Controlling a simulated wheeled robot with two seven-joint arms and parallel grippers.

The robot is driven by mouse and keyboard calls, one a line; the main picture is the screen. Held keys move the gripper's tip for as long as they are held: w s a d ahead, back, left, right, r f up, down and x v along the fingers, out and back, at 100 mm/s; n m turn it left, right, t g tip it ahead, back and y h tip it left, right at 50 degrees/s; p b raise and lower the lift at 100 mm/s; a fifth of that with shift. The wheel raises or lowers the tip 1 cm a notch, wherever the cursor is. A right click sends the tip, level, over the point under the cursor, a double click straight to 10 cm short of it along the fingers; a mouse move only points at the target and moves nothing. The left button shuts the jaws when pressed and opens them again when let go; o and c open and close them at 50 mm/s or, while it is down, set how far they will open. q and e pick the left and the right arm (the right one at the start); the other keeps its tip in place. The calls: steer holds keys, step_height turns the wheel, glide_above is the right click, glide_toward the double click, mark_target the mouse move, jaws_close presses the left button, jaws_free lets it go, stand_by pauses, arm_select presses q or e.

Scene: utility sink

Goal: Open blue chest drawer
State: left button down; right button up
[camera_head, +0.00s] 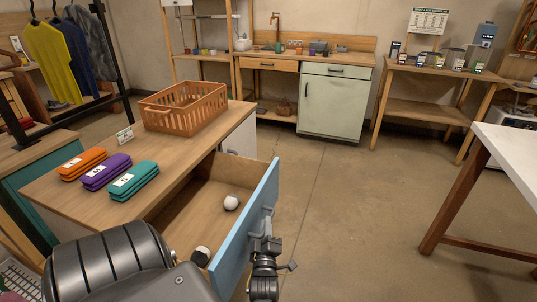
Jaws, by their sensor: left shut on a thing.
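The blue-fronted chest drawer (242,232) stands pulled out from the wooden chest (60,203), and its wooden inside shows. My left gripper (265,240) is at the outer face of the blue front, shut on the drawer's handle (268,214). The handle is partly hidden by the fingers. My left arm comes in from the bottom left and covers the near part of the drawer. My right gripper is out of the picture.
Two whitish round things (231,202) lie in the drawer. On the chest top are an orange basket (187,106) and orange, purple and teal cases (107,171). A white-topped table (510,150) stands at the right. The floor (345,215) between is clear.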

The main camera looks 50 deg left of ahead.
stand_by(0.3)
arm_select(q)
steer(key=c, duration=1.5)
jaws_free()
steer(key=shift+w, duration=0.1)
steer(key=shift+o, duration=0.2)
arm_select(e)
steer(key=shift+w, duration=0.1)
